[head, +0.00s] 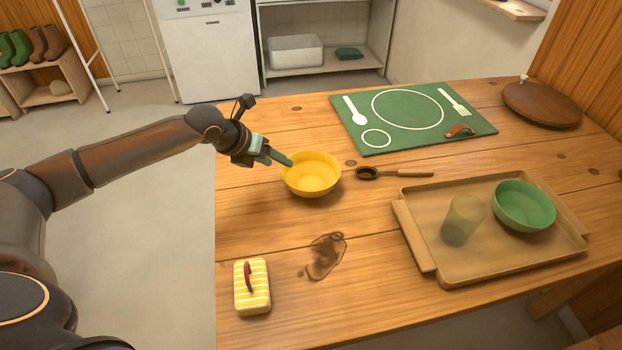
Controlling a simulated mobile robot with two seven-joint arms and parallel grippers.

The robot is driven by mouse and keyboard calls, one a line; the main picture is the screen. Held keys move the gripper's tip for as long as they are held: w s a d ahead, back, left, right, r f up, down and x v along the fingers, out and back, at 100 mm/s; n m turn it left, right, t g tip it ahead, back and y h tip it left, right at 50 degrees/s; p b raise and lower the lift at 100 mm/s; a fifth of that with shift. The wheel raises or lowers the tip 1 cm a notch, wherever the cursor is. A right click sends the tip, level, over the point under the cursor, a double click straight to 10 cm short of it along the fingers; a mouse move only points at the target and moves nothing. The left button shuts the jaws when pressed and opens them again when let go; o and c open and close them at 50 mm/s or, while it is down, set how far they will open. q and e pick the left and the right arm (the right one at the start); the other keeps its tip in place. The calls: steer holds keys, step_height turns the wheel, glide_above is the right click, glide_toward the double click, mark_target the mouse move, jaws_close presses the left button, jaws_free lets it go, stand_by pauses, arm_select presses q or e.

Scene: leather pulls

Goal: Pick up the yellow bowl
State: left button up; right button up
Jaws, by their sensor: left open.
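The yellow bowl (313,176) stands upright on the wooden table, near its left edge, and looks empty. My left gripper (280,158) reaches in from the left, at the bowl's upper left rim. Its green-grey fingers are open. One finger overlaps the rim in the picture; I cannot tell whether it touches. My right gripper is not in view.
A dark spoon (395,173) lies just right of the bowl. A tray (480,268) with a green bowl (524,206) and a cup (462,221) is at right. A green mat (350,133) lies behind. A striped sponge (252,288) and brown spill (325,257) are in front.

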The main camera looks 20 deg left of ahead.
mark_target(284, 167)
arm_select(q)
steer(key=x, duration=0.5)
steer(key=shift+w+d+f+b, duration=0.1)
steer(key=shift+d+f+b, duration=0.2)
steer(key=shift+b, duration=0.1)
jaws_close()
steer(key=shift+r, duration=0.1)
stand_by(0.3)
